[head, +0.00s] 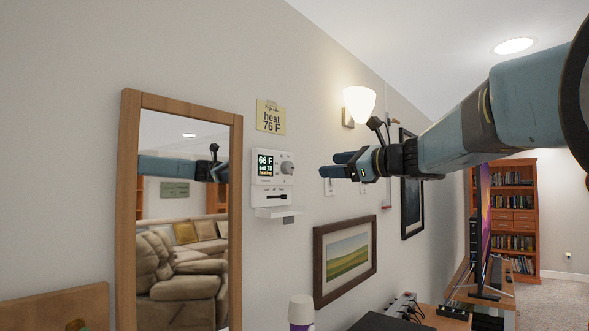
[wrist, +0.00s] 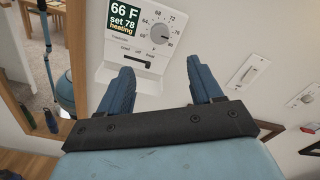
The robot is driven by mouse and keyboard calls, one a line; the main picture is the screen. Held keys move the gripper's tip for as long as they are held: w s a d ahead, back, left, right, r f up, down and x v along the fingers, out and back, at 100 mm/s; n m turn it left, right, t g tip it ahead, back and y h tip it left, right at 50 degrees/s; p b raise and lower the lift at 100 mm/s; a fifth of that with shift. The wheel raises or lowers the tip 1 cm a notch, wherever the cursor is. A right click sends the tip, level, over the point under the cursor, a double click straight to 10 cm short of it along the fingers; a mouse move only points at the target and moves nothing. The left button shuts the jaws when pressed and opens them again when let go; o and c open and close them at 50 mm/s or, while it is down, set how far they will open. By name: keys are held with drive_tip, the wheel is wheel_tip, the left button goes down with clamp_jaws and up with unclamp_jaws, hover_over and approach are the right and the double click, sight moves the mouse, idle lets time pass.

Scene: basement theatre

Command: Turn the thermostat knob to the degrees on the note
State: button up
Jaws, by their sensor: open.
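The white thermostat (head: 262,193) is on the wall right of the mirror. Its display (wrist: 124,19) reads 66 F, set 78, heating. Its round grey knob (wrist: 160,34) is beside the display with numbers around it; it also shows in the head view (head: 287,168). The yellow note (head: 271,117) on the wall above reads heat 76 F. My gripper (head: 336,166) is open and empty, pointing at the wall from the right of the thermostat. In the wrist view its two fingers (wrist: 167,75) are below the knob in the picture, apart from it.
A slider (wrist: 126,59) and a small white ledge (head: 279,212) are below the dial. A tall wood-framed mirror (head: 128,215) stands left. Wall switches (wrist: 250,70), a lit lamp (head: 359,102) and framed pictures (head: 345,258) are to the right.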

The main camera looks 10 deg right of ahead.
sight(290, 168)
drive_tip(key=w+a+m, duration=0.1)
drive_tip(key=w+a, duration=0.4)
drive_tip(key=w+a+m, duration=0.2)
drive_tip(key=w+a, duration=0.2)
drive_tip(key=w, duration=0.1)
drive_tip(key=shift+a, duration=0.4)
drive_tip(key=shift+c, duration=0.4)
drive_tip(key=c, duration=1)
drive_tip(key=shift+f+n, duration=0.1)
drive_tip(key=shift+n, duration=1.7)
